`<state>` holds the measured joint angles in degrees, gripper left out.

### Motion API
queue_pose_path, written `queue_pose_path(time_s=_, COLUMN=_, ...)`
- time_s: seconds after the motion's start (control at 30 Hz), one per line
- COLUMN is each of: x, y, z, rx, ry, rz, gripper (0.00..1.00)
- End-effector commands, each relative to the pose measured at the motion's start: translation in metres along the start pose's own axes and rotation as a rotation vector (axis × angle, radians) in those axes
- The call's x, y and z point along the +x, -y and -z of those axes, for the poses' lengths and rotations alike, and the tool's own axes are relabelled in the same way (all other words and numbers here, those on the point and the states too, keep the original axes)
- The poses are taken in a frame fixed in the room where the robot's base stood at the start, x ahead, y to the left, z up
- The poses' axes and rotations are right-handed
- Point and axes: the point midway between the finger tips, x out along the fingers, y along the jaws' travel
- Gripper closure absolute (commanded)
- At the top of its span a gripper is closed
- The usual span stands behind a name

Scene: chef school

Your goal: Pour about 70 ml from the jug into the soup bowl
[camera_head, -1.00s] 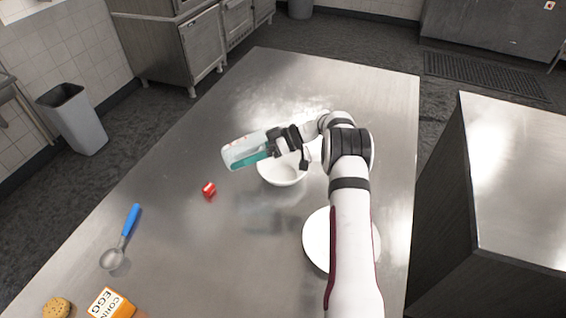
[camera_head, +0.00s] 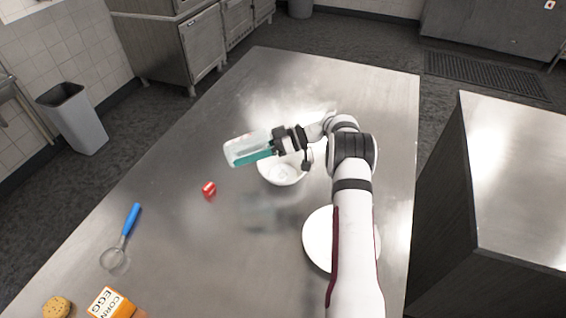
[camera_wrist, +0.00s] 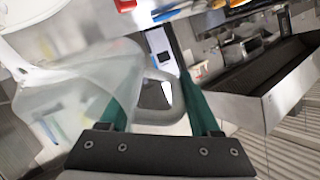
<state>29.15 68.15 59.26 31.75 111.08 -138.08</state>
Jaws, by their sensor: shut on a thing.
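A translucent jug (camera_head: 238,150) is in my gripper (camera_head: 268,150), tipped well over on its side above the table. It hangs just left of and above the white soup bowl (camera_head: 283,178), which stands on the table partly behind my gripper. A pale patch shows inside the bowl; I cannot tell whether it is liquid. In the wrist view the clear jug (camera_wrist: 85,95) fills the left, with its handle (camera_wrist: 163,118) between my green fingers. No stream of liquid is clearly visible, and the jug's level cannot be read.
A white plate (camera_head: 316,238) lies nearer, partly under my arm. A small red object (camera_head: 209,188), a blue-handled utensil (camera_head: 130,220), an orange-and-white carton (camera_head: 108,303) and a round brown item (camera_head: 57,307) are at left. The steel table (camera_head: 215,250) is otherwise clear.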

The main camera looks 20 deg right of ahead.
Motion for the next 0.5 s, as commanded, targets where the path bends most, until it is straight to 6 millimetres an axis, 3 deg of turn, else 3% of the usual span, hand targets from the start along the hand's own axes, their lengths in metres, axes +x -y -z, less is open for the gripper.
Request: queue_pose_path(time_s=0.5, x=-0.0050, y=0.0002, z=0.0013, rx=-0.001, ry=-0.025, rz=0.012, gripper=1.00)
